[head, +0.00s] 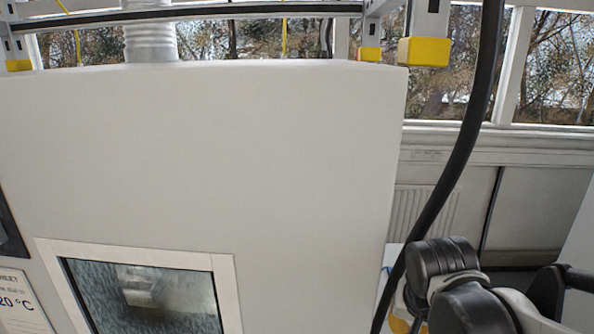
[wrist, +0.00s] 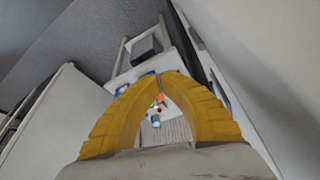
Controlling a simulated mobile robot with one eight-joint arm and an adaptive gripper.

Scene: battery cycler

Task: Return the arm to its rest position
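My gripper (wrist: 160,74) shows in the wrist view as two yellow fingers that curve inward, their tips together at the top middle. I see nothing held between them. Through the arch between the fingers, small coloured items (wrist: 157,110) show farther away on a pale surface; they are too small to name. In the head view, my black and white arm links are at the lower right, and the gripper is not clearly visible there.
A large pale cabinet (head: 220,150) with a framed window (head: 145,295) fills the left and middle of the head view. A black cable (head: 455,160) hangs down to its right. Yellow-footed frame posts (head: 423,52) stand above. Pale walls flank the gripper in the wrist view.

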